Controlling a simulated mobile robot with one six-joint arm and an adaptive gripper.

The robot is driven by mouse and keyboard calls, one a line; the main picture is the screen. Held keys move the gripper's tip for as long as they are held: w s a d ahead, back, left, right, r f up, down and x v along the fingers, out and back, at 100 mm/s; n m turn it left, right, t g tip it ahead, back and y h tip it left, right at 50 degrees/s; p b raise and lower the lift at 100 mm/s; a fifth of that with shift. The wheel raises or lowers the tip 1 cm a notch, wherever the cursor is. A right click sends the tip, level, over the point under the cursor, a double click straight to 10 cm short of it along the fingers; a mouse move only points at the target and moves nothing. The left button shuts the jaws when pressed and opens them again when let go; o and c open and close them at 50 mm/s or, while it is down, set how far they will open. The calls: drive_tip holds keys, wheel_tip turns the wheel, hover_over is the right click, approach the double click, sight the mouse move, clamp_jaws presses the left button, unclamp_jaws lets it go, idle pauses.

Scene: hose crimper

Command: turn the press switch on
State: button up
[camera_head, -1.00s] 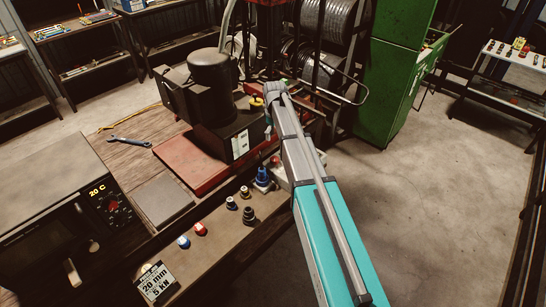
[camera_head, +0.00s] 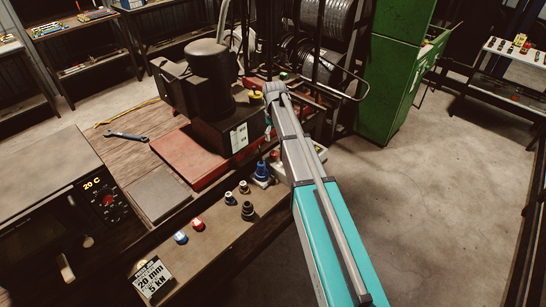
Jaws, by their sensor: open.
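The dark press machine (camera_head: 207,68), with a rounded cylinder on top, stands on the workbench at upper centre. A white label is on its front. My arm reaches from the lower right up to the press's right side. Its wrist end is beside the press, apart from the box's visible part. My gripper's fingers cannot be made out there.
Several fittings, including a blue one (camera_head: 262,171) and a red one (camera_head: 197,223), stand along the bench's front ledge. A wrench (camera_head: 125,136) lies on the wood at left. An oven (camera_head: 45,205) is at lower left. A green cabinet (camera_head: 392,80) stands behind. Floor at right is clear.

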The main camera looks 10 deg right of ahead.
sight(274, 153)
drive_tip(key=shift+f+b, duration=4.85)
drive_tip(key=shift+f, duration=0.3)
drive_tip(key=c, duration=1.2)
